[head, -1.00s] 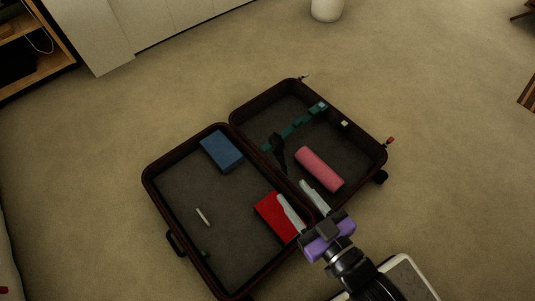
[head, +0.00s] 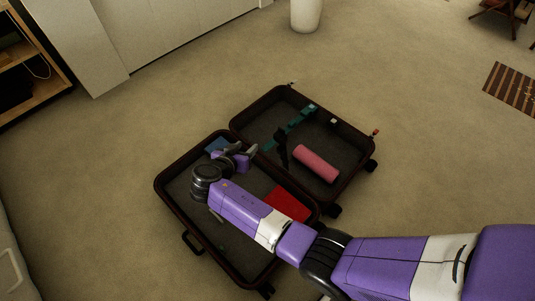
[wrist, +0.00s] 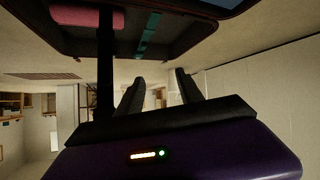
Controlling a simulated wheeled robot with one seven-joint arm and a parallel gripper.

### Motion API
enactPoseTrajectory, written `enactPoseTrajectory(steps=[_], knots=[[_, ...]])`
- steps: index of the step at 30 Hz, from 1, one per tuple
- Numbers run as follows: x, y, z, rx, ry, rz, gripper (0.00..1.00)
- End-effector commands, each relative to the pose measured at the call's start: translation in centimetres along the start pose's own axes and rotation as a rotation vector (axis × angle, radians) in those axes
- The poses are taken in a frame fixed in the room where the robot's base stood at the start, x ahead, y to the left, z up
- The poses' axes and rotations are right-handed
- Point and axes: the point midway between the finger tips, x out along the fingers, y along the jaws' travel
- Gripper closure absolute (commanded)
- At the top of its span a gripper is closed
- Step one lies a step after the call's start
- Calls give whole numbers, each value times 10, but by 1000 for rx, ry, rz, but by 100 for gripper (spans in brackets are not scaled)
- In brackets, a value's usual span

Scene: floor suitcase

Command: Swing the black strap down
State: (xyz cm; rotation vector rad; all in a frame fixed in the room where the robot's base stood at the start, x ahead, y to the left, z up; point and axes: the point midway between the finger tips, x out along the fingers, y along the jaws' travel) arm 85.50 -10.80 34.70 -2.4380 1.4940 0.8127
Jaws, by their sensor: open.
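The black strap (head: 281,148) stands up from the right half of the open suitcase (head: 345,132), near the hinge line, beside the pink roll. My gripper (head: 243,150) is over the suitcase by the hinge line, left of the strap, with its fingers pointing toward the right half. It is open and empty. In the wrist view, the strap (wrist: 104,72) is a dark upright bar left of my gripper's two fingers (wrist: 161,78), apart from them. My arm hides part of the left half.
A pink roll (head: 316,164) and a teal strap (head: 295,124) lie in the right half. A red box (head: 288,203) and a partly hidden blue box (head: 216,144) lie in the left half. Open carpet surrounds the suitcase. A white cylinder (head: 306,14) stands at the back.

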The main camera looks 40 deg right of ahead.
Motion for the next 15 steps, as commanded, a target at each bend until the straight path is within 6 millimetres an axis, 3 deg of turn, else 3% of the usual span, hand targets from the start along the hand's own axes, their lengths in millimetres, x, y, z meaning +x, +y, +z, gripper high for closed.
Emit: enactPoseTrajectory(steps=[3,6,11,15], knots=[[6,43,5,108,52,198,56],[3,73,7,204,102,307,56],[-3,88,6,321,136,367,56],[7,92,6,341,138,366,56]])
